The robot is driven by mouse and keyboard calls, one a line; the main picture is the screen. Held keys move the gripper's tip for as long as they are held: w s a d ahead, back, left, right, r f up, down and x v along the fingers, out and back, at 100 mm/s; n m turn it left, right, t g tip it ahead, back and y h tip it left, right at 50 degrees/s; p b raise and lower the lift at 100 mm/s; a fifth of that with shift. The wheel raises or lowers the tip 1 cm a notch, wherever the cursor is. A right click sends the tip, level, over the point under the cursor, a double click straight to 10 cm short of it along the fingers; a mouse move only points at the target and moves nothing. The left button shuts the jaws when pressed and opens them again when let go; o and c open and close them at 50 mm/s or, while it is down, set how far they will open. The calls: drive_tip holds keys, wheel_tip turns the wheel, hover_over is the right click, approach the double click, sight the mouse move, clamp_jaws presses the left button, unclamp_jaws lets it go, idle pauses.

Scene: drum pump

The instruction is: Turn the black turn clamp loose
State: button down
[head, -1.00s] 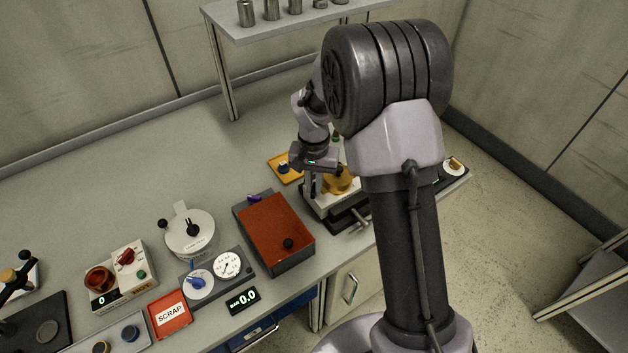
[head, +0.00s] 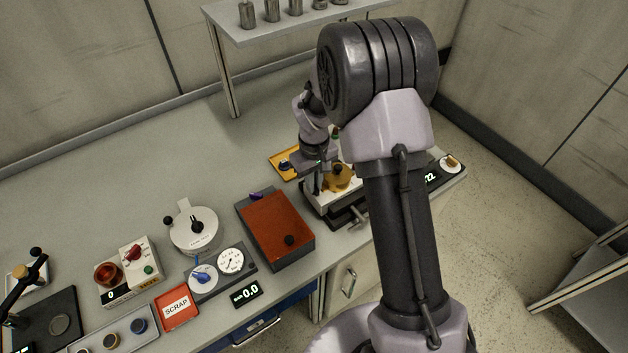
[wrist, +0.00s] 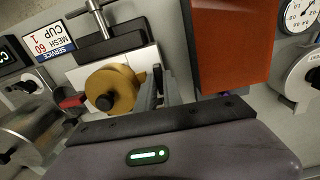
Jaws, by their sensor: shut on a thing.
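A brass-coloured round pump part (head: 340,177) with a black knob on its middle sits on a white block. It also shows in the wrist view (wrist: 112,90). The black turn clamp (wrist: 157,76) is a small dark piece at the right side of the brass part, mostly hidden between my fingers. My gripper (wrist: 161,88) points down there and is shut on it. In the head view my gripper (head: 317,187) stands just left of the brass part, and the clamp cannot be made out.
A red-topped box (head: 275,228) stands close beside the white block. A vice with a T-handle (wrist: 97,18) holds the block. A yellow tray (head: 285,163) lies behind. A label plate (wrist: 55,38) and a dark display (head: 431,178) are nearby. The bench's back left is clear.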

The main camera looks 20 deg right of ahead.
drive_tip(key=shift+n, duration=0.3)
idle(0.4)
drive_tip(key=c, duration=1.5)
unclamp_jaws()
drive_tip(key=shift+r, duration=0.1)
wheel_tip(320, 180, up, 17)
drive_tip(key=p, duration=0.4)
drive_tip(key=shift+r, duration=0.15)
